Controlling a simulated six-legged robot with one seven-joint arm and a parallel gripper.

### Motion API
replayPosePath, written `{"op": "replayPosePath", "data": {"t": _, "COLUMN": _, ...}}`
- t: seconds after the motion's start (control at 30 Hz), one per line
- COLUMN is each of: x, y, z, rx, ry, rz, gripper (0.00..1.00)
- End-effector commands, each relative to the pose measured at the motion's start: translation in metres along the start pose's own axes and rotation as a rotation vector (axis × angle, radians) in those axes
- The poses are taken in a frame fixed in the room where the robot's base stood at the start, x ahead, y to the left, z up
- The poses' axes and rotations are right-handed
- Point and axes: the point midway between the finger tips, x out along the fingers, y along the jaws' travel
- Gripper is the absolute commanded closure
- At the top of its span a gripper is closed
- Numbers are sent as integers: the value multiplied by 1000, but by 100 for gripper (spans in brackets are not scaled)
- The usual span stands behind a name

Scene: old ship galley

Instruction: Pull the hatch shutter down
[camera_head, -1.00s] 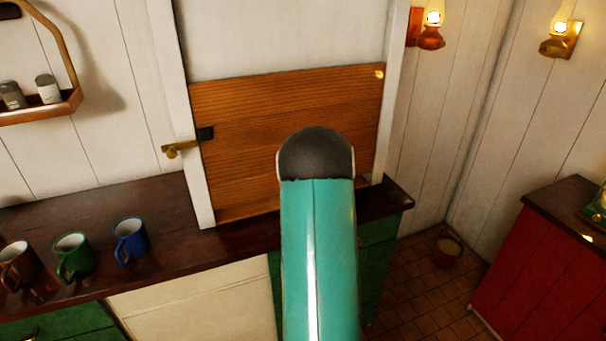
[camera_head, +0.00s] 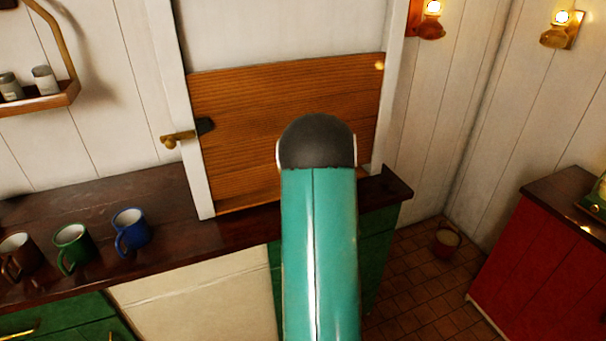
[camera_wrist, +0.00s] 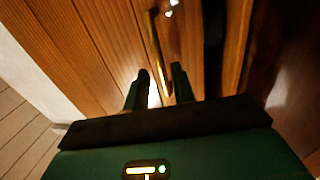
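The hatch shutter (camera_head: 245,120) is a brown wooden panel in a white frame, filling the lower part of the opening down near the counter top. My arm hides its lower middle. A brass catch (camera_head: 178,138) with a dark end piece sits at the left frame post. My gripper is hidden behind my arm in the head view. In the wrist view my gripper (camera_wrist: 161,86) has its two dark fingers apart, with a slim brass handle (camera_wrist: 155,45) on the wood reaching between them. A bright gap shows between the handle and the left finger; contact at the right finger is unclear.
A dark counter (camera_head: 80,200) under the hatch holds a brown mug (camera_head: 20,258), a green mug (camera_head: 73,246) and a blue mug (camera_head: 131,231) at left. A wall rack (camera_head: 45,98) hangs upper left. A red cabinet (camera_head: 530,270) stands right; tiled floor lies between.

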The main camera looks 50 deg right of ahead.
Motion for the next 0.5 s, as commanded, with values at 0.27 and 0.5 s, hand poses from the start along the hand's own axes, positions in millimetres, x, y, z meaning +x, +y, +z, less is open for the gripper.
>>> {"op": "replayPosePath", "data": {"t": 0.27, "x": -63, "y": -1, "z": 0, "rx": 2, "ry": -2, "rz": -4, "gripper": 74}}
{"op": "replayPosePath", "data": {"t": 0.5, "x": -91, "y": -1, "z": 0, "rx": 2, "ry": 0, "rz": -1, "gripper": 74}}
